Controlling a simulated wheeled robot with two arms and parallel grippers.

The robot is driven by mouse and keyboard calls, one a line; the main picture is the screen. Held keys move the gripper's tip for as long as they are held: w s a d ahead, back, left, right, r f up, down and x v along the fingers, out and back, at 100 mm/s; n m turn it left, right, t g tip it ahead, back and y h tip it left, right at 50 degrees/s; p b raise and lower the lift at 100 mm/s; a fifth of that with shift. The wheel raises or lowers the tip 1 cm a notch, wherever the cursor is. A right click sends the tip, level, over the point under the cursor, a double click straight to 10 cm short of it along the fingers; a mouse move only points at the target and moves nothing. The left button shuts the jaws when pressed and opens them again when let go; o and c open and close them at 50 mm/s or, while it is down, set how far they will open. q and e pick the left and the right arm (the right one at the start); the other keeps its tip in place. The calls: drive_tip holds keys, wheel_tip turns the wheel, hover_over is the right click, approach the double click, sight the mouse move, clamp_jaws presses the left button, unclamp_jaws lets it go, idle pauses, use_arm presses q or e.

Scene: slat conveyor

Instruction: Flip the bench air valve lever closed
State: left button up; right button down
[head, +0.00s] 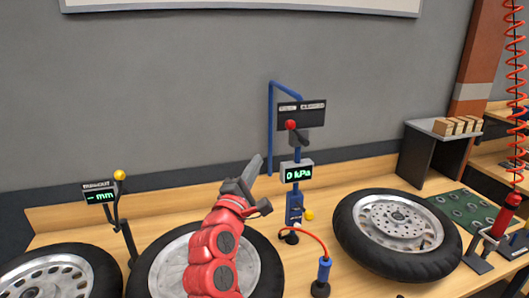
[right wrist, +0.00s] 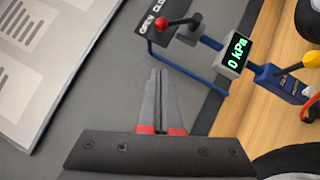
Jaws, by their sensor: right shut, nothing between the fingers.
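The air valve lever has a red ball knob (head: 290,125) and a dark valve body in front of a black label panel (head: 315,117). It points up and slightly left, with its knob below the left label. In the right wrist view, the red knob (right wrist: 160,24) lies beside the words OPEN and CLOSED, nearer OPEN. My right gripper (head: 251,172) is shut and empty, below and left of the lever and apart from it. Its closed fingers (right wrist: 159,76) point toward the knob in the wrist view. My left gripper is not in view.
A gauge (head: 297,172) below the valve reads 0 kPa. A bent blue pipe (head: 271,125) rises left of the panel. Wheels with tyres (head: 350,232) lie on the wooden bench (head: 180,196). A yellow-knobbed dial stand (head: 100,195) stands left. A grey wall is behind.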

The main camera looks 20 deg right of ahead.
sight(297, 132)
drive_tip(key=w+d+r+p, duration=0.3)
drive_tip(key=w+d+p, duration=0.2)
drive_tip(key=w+d, duration=0.2)
drive_tip(key=shift+w+d+r, duration=0.25)
drive_tip(key=shift+d+r, duration=0.15)
drive_tip(key=shift+d, duration=0.25)
